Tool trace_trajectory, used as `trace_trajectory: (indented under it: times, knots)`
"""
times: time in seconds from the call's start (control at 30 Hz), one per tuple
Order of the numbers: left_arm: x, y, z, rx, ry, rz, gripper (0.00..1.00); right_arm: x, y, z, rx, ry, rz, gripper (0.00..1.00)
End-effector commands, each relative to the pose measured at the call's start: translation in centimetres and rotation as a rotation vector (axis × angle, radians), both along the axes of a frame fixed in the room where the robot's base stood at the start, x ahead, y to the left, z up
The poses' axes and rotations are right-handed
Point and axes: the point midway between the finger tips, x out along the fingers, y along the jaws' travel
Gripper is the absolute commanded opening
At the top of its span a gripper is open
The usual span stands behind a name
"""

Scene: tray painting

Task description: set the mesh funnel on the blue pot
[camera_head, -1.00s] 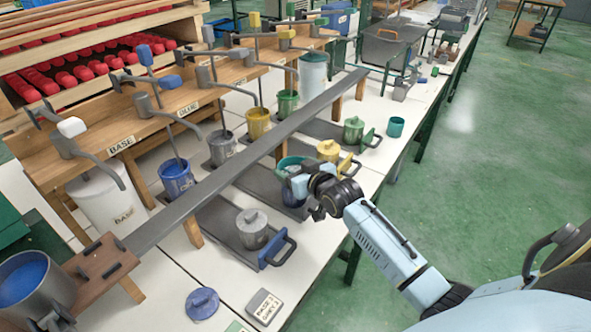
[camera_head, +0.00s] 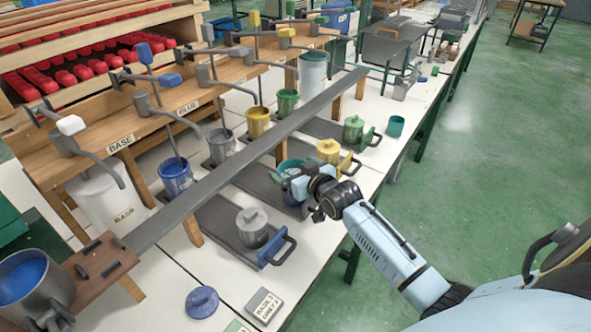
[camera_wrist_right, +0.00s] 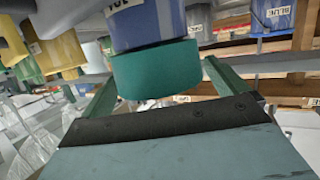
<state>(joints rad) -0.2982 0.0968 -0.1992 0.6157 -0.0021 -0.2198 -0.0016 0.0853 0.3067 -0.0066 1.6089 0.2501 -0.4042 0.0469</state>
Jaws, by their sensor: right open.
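The teal mesh funnel (camera_head: 290,167) is on top of the blue pot (camera_head: 291,199), which stands on the dark tray strip at mid table. In the right wrist view, which appears upside down, the teal funnel (camera_wrist_right: 155,72) meets the rim of the blue pot (camera_wrist_right: 147,24) and looks level with it. My right gripper (camera_head: 292,180) is beside the funnel, its fingers apart on either side of it. In the wrist view a gap shows between the fingers (camera_wrist_right: 165,92) and the funnel. The gripper hides part of the pot. My left gripper is not in view.
A lidded grey pot (camera_head: 252,230) stands nearer, a lidded yellow pot (camera_head: 328,151) and green pot (camera_head: 353,130) farther. A teal cup (camera_head: 396,126) is near the table edge. A blue lid (camera_head: 202,302) and label block (camera_head: 264,305) lie in front. A long grey rail (camera_head: 225,170) runs behind.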

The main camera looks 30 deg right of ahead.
Motion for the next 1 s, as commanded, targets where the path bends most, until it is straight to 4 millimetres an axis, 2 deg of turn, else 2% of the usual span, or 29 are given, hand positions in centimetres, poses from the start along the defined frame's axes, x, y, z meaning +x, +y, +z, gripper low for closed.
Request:
trace_trajectory:
  times: [0.17, 0.3, 0.7, 0.8, 1.0]
  knots:
    - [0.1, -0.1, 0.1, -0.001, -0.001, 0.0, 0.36, 0.0, 0.0, 0.2, 0.0, -0.001, 0.0, 0.98]
    - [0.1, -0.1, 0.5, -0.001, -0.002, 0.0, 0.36, 0.0, 0.0, 1.6, 0.0, -0.004, 0.0, 0.98]
    - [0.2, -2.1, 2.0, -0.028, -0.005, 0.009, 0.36, -7.8, 0.1, 3.5, 0.0, 0.002, 0.001, 0.98]
    - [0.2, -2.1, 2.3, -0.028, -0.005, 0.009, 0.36, -9.4, 0.0, 3.9, 0.0, 0.002, 0.0, 0.98]
    - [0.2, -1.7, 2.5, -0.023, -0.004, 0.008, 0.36, -11.2, 0.1, 4.5, 0.001, 0.001, 0.0, 0.98]
